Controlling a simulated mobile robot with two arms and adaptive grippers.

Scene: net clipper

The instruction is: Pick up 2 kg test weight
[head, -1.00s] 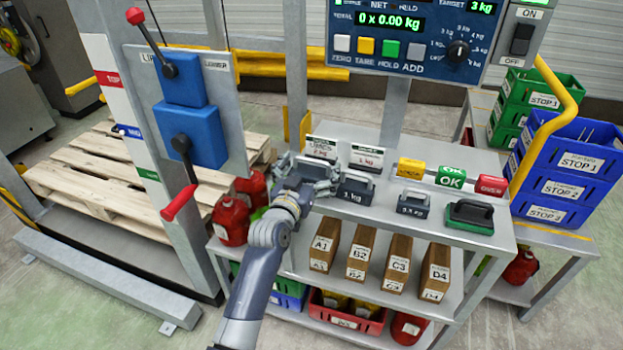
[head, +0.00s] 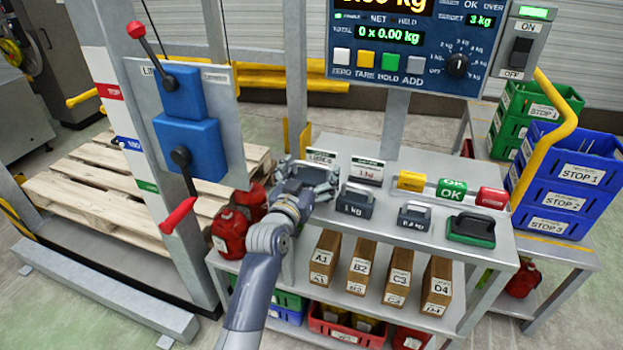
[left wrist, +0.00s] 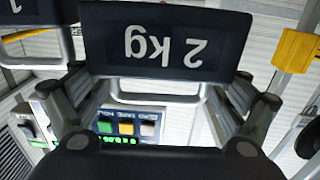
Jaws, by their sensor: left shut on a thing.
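The 2 kg test weight (left wrist: 165,45) is a dark block with white "2 kg" lettering, upside down in the left wrist view. Its pale handle (left wrist: 155,98) sits between the fingers of my left gripper (left wrist: 155,110), which is shut on it. In the head view my left gripper (head: 312,188) is over the left end of the grey shelf top (head: 385,233) and hides most of the weight. I cannot tell the exact gap below the weight. My right gripper is not in view.
Label cards (head: 367,171) stand behind. The blue lever panel (head: 188,145) rises at left, the console (head: 405,50) above.

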